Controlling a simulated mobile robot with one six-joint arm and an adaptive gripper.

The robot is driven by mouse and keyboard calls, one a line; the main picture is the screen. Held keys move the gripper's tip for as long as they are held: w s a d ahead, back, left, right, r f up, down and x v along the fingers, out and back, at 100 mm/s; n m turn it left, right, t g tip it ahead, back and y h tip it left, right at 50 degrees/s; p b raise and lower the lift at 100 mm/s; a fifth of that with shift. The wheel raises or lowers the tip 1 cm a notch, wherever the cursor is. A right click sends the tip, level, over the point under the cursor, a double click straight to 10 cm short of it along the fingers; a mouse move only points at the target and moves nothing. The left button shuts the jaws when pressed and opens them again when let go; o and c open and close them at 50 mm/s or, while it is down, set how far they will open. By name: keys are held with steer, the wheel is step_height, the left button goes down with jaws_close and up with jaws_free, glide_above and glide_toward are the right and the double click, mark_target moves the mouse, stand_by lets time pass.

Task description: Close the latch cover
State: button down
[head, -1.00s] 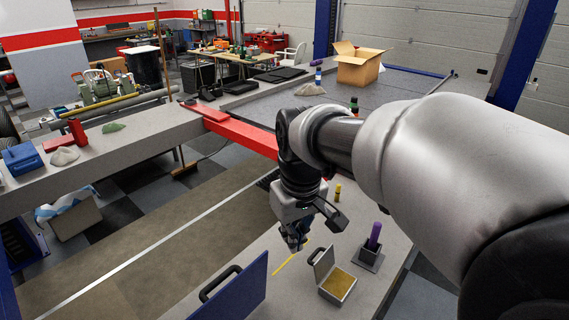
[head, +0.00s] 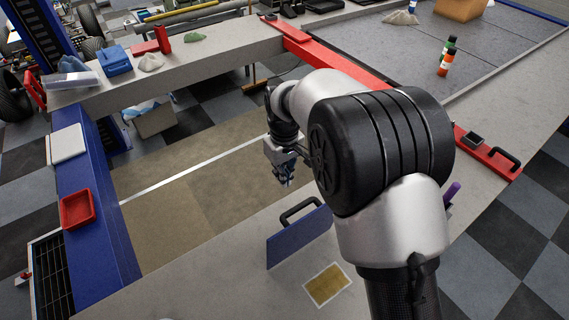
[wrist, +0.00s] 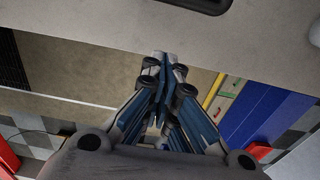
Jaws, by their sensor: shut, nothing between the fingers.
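A blue panel (head: 298,238) with a black handle (head: 300,210) stands raised on the grey bench in the head view; I take it as the latch cover. A flat gold rectangle with a pale border (head: 328,285) lies on the bench in front of it. My gripper (head: 287,183) is above and beyond the panel, apart from it, and points down. In the wrist view its fingers (wrist: 165,75) meet with nothing between them. A small open-lidded box seen earlier does not show now; my arm covers much of that area.
A purple cylinder (head: 452,192) stands right of my arm. A red bar with a black handle (head: 490,150) lies farther right. A red tray (head: 77,209) sits on the blue beam at left. Bench surface left of the gold rectangle is clear.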

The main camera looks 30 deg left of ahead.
steer(key=d+f, duration=0.1)
steer(key=s+d+f, duration=0.1)
steer(key=d+f, duration=0.1)
steer(key=shift+s+d+f, duration=0.15)
steer(key=shift+s+f, duration=0.05)
steer(key=shift+s, duration=0.15)
steer(key=shift+d, duration=0.1)
